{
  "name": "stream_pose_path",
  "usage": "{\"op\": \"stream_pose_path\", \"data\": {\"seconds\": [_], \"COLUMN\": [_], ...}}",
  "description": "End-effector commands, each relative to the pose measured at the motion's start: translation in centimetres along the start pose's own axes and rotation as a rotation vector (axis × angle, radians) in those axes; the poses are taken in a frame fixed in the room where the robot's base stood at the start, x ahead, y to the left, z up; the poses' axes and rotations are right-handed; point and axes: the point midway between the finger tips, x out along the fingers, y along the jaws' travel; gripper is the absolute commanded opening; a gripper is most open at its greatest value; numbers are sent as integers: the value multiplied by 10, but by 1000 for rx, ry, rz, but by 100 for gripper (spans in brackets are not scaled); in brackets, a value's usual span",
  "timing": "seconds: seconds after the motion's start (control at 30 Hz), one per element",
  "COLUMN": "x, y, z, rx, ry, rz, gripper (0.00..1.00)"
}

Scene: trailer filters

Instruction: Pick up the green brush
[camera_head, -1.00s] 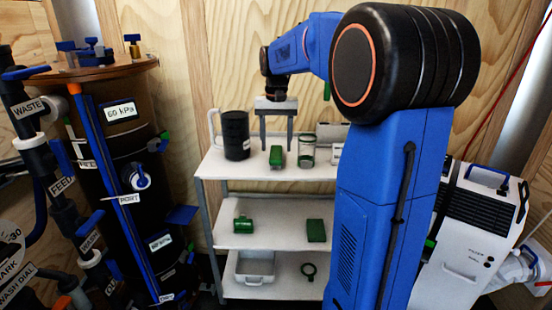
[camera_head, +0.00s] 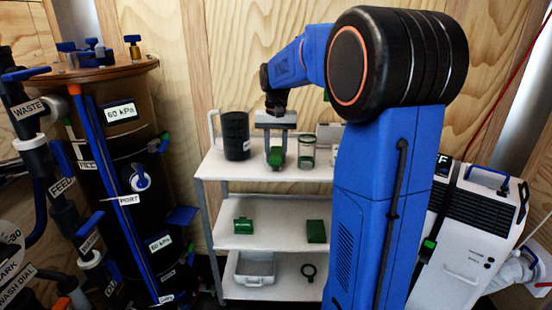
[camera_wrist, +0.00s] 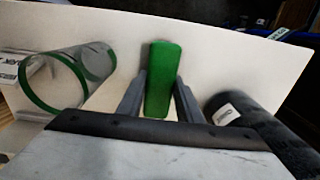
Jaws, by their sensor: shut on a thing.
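The green brush (camera_head: 276,158) is on the top shelf of the white cart, between the black jug and the clear jar. My gripper (camera_head: 276,150) has come down over it from above, and its fingers are shut on the brush's sides. In the wrist view the green brush (camera_wrist: 163,80) shows as a long green block between the two grey fingers of my gripper (camera_wrist: 161,95).
The cart's middle shelf (camera_head: 275,240) holds green items. A black column (camera_head: 125,180) with pipes stands at left.

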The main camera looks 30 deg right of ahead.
Motion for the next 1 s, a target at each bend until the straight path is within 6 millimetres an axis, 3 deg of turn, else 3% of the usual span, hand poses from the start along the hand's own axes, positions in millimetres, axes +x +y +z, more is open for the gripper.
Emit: {"op": "stream_pose_path", "data": {"seconds": [0.23,0.7,1.0], "x": [-13,-90,-103], "y": [0,0,0], "z": [0,0,0], "rx": [0,0,0], "ry": [1,2,1], "rz": [0,-1,0], "gripper": [6,6,6]}}
